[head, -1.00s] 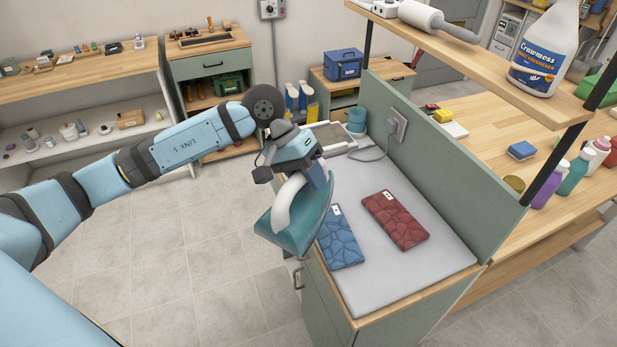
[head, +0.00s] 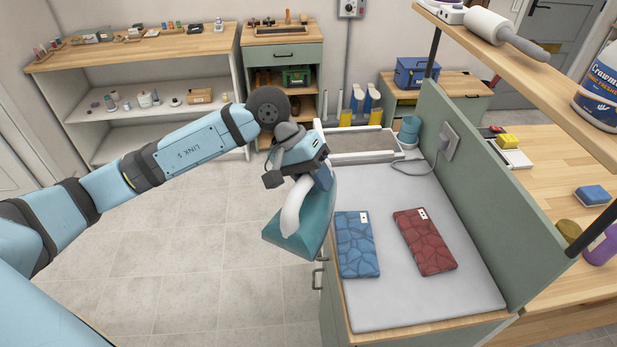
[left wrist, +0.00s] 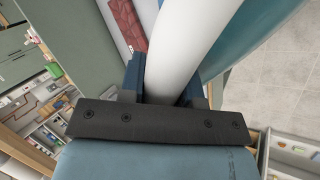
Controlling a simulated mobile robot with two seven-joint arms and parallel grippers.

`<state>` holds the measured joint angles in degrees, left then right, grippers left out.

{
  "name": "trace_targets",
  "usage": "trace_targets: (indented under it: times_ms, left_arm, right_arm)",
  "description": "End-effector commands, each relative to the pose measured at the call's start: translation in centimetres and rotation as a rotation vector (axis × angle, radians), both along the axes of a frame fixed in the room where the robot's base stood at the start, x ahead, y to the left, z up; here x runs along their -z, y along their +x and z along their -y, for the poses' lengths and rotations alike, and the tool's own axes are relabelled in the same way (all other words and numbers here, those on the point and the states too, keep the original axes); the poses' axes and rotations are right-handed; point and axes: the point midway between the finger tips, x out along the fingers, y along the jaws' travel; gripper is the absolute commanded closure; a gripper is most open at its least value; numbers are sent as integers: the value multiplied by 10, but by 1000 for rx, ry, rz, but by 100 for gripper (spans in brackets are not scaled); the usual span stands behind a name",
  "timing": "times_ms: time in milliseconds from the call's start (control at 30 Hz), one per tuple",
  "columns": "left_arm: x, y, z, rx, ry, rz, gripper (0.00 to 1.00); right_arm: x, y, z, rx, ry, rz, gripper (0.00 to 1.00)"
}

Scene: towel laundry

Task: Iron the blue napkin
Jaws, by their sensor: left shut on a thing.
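The blue napkin (head: 357,246) lies flat on the grey ironing surface (head: 400,302), a small white tag at its top edge. The red napkin (head: 426,242) lies to its right and also shows in the left wrist view (left wrist: 128,22). My left gripper (head: 305,184) is shut on the white handle of the teal iron (head: 300,230). The iron is held up in the air, left of the blue napkin and apart from it. In the left wrist view the white handle (left wrist: 178,62) runs between the two fingers (left wrist: 170,90). My right gripper is not in view.
A metal iron rest (head: 372,146) and a blue-green cylinder (head: 410,128) stand at the back of the surface. A green panel with a socket (head: 449,140) and cable bounds the right side. A shelf (head: 540,75) overhangs there. Open floor lies to the left.

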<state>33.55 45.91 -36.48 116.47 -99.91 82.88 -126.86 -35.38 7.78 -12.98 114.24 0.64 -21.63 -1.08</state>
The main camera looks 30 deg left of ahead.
Motion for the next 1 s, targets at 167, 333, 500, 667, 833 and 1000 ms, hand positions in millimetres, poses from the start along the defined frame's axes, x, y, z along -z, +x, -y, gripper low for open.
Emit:
trace_targets:
  times_ms: [167,333,500,667,833,1000]
  left_arm:
    - [25,1,40,-110,-10,8,100]
    - [39,1,83,-260,-15,10,100]
    - [42,-1,114,-392,-16,10,100]
    - [41,-2,128,-462,-15,9,100]
    - [42,-3,132,-484,-14,6,100]
    - [53,-3,132,-484,-14,4,100]
  right_arm:
    - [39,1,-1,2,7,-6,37]
    - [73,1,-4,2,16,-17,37]
    - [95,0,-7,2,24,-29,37]
    - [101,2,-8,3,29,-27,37]
    - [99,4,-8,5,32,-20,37]
    - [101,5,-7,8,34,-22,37]
